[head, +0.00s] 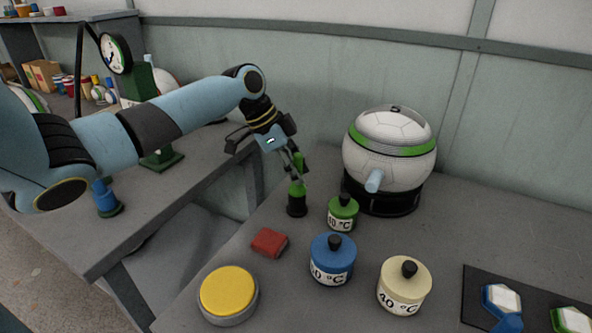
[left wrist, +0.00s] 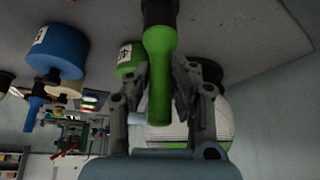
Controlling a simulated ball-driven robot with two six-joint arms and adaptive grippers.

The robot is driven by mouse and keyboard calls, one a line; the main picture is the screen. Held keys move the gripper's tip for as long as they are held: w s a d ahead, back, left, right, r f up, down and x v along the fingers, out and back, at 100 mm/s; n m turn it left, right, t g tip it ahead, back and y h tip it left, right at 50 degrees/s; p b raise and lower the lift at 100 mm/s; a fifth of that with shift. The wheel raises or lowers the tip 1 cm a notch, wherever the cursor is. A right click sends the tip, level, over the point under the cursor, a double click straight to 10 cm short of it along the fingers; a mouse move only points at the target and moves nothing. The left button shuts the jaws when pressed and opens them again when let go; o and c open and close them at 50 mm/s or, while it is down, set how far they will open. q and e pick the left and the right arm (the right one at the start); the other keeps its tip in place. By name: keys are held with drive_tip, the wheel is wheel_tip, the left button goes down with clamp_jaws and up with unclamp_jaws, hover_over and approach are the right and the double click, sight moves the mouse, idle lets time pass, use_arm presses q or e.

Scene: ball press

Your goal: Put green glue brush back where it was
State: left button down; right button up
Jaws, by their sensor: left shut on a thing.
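The green glue brush (head: 297,188) stands roughly upright at the left edge of the right-hand table, with a black part at its lower end. I cannot tell whether that black part is a separate holder. My left gripper (head: 298,172) is shut on the brush's green handle from above. In the left wrist view the green handle (left wrist: 160,85) lies between the two fingers (left wrist: 159,92), its black end at the top of the picture. My right gripper is not in view.
A green pot (head: 342,214), blue pot (head: 332,262), cream pot (head: 405,288), red block (head: 269,242) and yellow button (head: 228,292) stand nearby. The ball-shaped machine (head: 390,150) is behind right. A blue brush-like object (head: 104,196) stands on the left table.

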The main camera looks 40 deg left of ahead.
use_arm(q)
drive_tip(key=c, duration=1.2)
unclamp_jaws()
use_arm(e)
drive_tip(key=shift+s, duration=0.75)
use_arm(q)
drive_tip(key=v, duration=1.2)
drive_tip(key=shift+s+p, duration=0.1)
drive_tip(key=shift+p, duration=0.2)
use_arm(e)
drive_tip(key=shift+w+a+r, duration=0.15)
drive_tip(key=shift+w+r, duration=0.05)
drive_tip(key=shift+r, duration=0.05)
use_arm(q)
drive_tip(key=shift+s+a, duration=0.1)
